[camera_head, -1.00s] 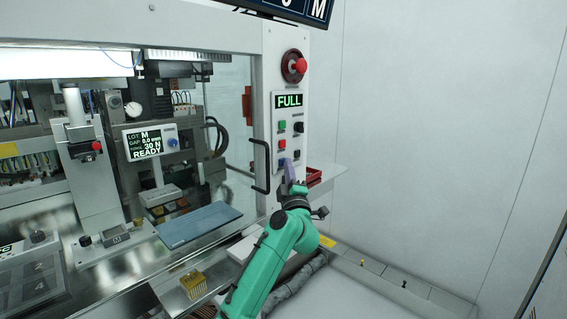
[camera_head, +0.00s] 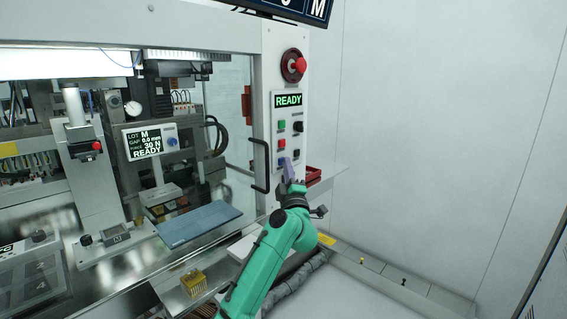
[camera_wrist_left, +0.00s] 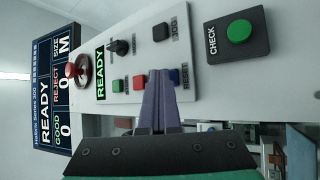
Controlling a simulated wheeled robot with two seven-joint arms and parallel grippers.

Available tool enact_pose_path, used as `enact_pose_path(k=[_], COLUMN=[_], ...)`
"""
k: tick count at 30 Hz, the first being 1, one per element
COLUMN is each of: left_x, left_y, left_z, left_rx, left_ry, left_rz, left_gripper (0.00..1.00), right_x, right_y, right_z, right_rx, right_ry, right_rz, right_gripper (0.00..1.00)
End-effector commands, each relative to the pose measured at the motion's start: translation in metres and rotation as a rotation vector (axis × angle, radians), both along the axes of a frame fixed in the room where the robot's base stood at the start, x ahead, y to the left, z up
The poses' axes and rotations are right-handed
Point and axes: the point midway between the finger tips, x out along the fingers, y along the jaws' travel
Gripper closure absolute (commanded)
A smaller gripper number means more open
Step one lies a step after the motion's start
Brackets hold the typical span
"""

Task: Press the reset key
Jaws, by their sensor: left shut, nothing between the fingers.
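The reset key is a blue button (camera_wrist_left: 174,77) with the label RESET beside it in the left wrist view. In the head view the blue key (camera_head: 282,161) is the lowest of the left column on the white control panel (camera_head: 289,180). My left gripper (camera_head: 288,166) is shut and empty, its purple fingers pointing at the panel just beside the key. In the left wrist view the fingertips (camera_wrist_left: 159,73) partly overlap the key's edge; I cannot tell whether they touch it. The panel display (camera_head: 288,101) reads READY. My right gripper is not in view.
Green (camera_head: 282,126) and red (camera_head: 282,144) buttons sit above the key, with a red emergency knob (camera_head: 299,66) higher up. A door handle (camera_head: 260,166) stands left of the panel. A separate CHECK button (camera_wrist_left: 239,32) shows in the wrist view.

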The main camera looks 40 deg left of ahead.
Motion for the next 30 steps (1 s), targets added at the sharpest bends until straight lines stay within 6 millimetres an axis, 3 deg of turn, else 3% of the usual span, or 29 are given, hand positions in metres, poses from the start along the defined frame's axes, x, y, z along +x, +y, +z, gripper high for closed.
enact_pose_path(k=[7, 18, 30], left_x=[0.000, 0.000, 0.001], left_y=[-0.013, -0.018, -0.057], left_z=[0.001, 0.000, 0.003], left_rx=[0.000, -0.001, -0.002], left_ry=[0.002, 0.001, 0.000], left_rz=[0.000, -0.001, -0.002], left_gripper=[1.00, 1.00, 1.00], right_x=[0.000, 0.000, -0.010], right_y=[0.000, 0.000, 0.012], right_z=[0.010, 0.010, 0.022], right_rx=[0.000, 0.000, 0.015], right_ry=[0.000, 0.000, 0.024], right_rz=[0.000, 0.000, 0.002], right_gripper=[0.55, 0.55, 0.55])
